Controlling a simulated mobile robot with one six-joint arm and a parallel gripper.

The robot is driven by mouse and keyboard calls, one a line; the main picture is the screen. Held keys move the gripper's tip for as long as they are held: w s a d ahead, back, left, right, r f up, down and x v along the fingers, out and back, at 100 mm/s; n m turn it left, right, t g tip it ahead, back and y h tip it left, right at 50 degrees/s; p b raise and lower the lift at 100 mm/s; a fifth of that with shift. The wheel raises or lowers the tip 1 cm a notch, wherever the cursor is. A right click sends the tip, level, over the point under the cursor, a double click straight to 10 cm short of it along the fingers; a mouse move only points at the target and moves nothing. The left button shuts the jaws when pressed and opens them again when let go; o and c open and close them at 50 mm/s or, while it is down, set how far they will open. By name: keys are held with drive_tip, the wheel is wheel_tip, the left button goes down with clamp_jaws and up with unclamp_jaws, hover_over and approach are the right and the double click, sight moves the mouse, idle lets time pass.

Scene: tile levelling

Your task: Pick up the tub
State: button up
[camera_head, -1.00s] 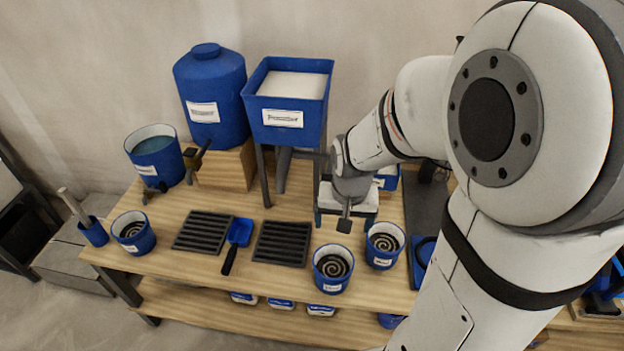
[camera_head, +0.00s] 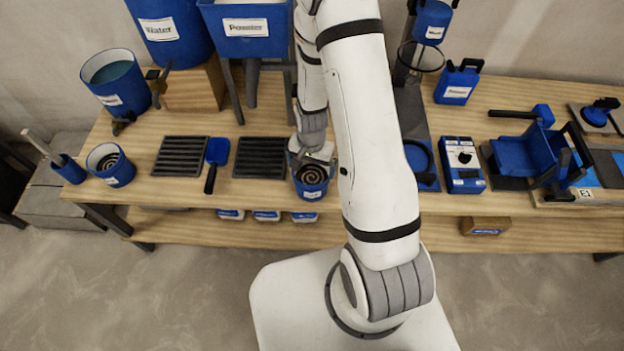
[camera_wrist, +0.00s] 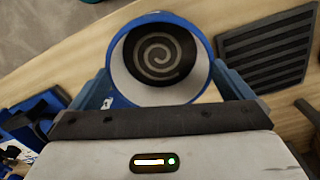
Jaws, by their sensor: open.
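A round blue tub with a pale inside and a dark spiral at its bottom (camera_head: 312,186) stands on the wooden bench, just right of the dark grilles. It also shows in the wrist view (camera_wrist: 188,22). My gripper (camera_head: 313,156) is over its back edge, with the arm reaching down from above. In the wrist view my gripper (camera_wrist: 163,88) is open, with one blue finger on each side of the tub. Whether the fingers touch the tub cannot be told. A similar tub (camera_head: 118,176) stands at the left of the bench.
Dark grilles (camera_head: 259,158) and a blue scoop (camera_head: 217,151) lie left of the tub. The powder hopper (camera_head: 247,30) and a water container (camera_head: 112,82) stand behind. A blue control box (camera_head: 461,164) is to the right. My arm hides part of the bench.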

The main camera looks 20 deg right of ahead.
drive_tip(key=shift+f+p, duration=0.4)
drive_tip(key=shift+f, duration=2.2)
drive_tip(key=shift+c, duration=0.6)
drive_tip(key=c, duration=1.2)
